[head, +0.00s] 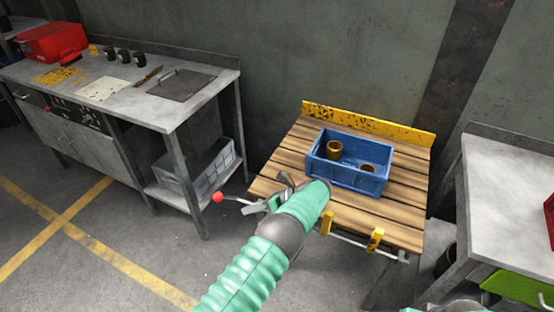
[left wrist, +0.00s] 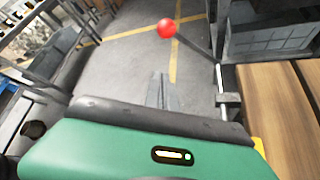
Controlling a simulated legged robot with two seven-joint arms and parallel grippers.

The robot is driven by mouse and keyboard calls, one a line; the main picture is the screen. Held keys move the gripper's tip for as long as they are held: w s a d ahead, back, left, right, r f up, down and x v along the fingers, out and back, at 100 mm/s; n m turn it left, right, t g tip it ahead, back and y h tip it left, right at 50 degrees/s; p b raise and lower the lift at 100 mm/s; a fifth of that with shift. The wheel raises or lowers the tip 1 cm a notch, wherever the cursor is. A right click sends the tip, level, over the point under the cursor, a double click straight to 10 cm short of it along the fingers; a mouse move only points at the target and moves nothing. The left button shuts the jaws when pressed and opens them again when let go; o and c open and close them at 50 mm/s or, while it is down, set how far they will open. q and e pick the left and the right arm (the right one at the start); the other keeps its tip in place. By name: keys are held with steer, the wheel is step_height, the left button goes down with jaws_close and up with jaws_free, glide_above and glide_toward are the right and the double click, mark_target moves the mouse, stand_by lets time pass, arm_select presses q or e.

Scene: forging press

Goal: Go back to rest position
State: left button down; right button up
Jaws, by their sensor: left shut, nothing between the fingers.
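My left gripper (head: 250,209) is at the front left edge of the wooden-slat table (head: 405,235), beside a lever with a red ball knob (head: 218,197). The fingers are together with nothing between them. In the left wrist view the shut fingers (left wrist: 161,92) show over the grey floor, and the red knob (left wrist: 166,28) is beyond them, apart from them. My green left forearm hides part of the table's front edge. My right gripper is not in view; only a bit of my right arm shows at the bottom edge.
A blue crate (head: 347,178) with two brown cylindrical parts stands on the table. A grey workbench (head: 135,95) with a red toolbox (head: 55,43) is at the left. Another grey bench (head: 505,190) is at the right. Open floor lies at the lower left.

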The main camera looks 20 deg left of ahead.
arm_select(q)
steer(key=s+d+r+n+t+h+p, duration=0.2)
steer(key=s+d+r+n+h+p, duration=0.3)
steer(key=s+r+n, duration=0.3)
steer(key=s+d+r+n+t+h+p, duration=0.3)
steer(key=s+d+r+n+h+p, duration=0.2)
steer(key=s+r+n, duration=0.4)
steer(key=s+n+h, duration=0.1)
steer(key=s+n, duration=0.4)
steer(key=s, duration=0.1)
steer(key=shift+t+h, duration=0.3)
steer(key=shift+h, duration=0.1)
steer(key=shift+w+r, duration=0.1)
steer(key=shift+w, duration=0.05)
